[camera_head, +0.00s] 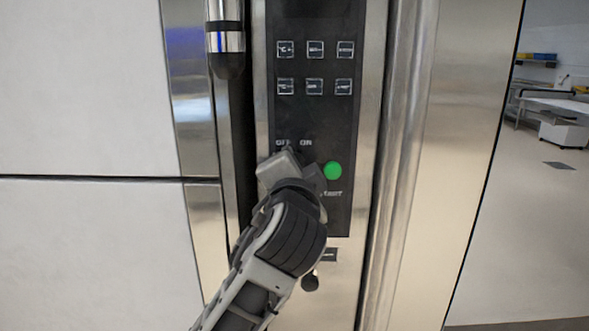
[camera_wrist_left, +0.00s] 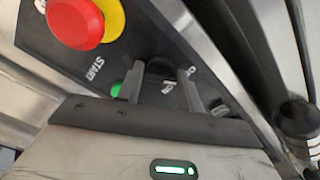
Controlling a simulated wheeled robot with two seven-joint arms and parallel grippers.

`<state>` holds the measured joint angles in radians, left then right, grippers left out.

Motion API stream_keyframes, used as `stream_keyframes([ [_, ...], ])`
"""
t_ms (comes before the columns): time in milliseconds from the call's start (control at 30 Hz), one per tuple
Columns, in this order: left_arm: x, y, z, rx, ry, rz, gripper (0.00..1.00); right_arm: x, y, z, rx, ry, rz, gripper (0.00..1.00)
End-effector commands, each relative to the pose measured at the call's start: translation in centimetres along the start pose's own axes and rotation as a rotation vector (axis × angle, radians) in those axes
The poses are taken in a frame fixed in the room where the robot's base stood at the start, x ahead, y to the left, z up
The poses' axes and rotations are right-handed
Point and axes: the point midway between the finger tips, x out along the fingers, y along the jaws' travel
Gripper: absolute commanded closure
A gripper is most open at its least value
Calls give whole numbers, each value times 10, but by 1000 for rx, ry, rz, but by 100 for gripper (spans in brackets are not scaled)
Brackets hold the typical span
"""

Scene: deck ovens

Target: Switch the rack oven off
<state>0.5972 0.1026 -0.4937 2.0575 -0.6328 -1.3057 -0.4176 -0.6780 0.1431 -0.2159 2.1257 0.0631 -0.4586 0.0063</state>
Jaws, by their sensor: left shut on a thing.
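The oven's dark control panel (camera_head: 315,115) fills the middle of the head view. My left gripper (camera_head: 298,158) is against it, just below the OFF and ON labels, and covers the switch there. In the left wrist view, the dark switch knob (camera_wrist_left: 160,68) sits between the two fingers of my left gripper (camera_wrist_left: 163,90), which is shut on it. The OFF and ON lettering lies close to the fingers; the knob's exact setting cannot be told. A green start button (camera_head: 332,170) is right beside the gripper. My right gripper is not in view.
A red and yellow emergency button (camera_wrist_left: 75,22) is near the gripper in the wrist view. Several square buttons (camera_head: 315,68) are above. A vertical black and chrome handle (camera_head: 226,40) hangs at the left. Open floor (camera_head: 535,230) shows at the right.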

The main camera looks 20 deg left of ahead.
Motion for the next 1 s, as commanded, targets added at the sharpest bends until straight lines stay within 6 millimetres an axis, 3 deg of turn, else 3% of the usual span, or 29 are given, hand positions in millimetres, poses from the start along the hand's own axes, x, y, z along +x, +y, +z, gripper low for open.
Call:
stream_keyframes([
  [300,-1,1,0,-6,1,4,86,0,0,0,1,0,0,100],
  [333,0,1,0,-6,1,4,58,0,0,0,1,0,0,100],
  [400,0,1,0,-5,1,4,42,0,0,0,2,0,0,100],
  [767,-5,1,0,-4,1,2,42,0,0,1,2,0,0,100],
  [1000,-46,2,0,-8,4,4,42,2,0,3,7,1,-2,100],
])
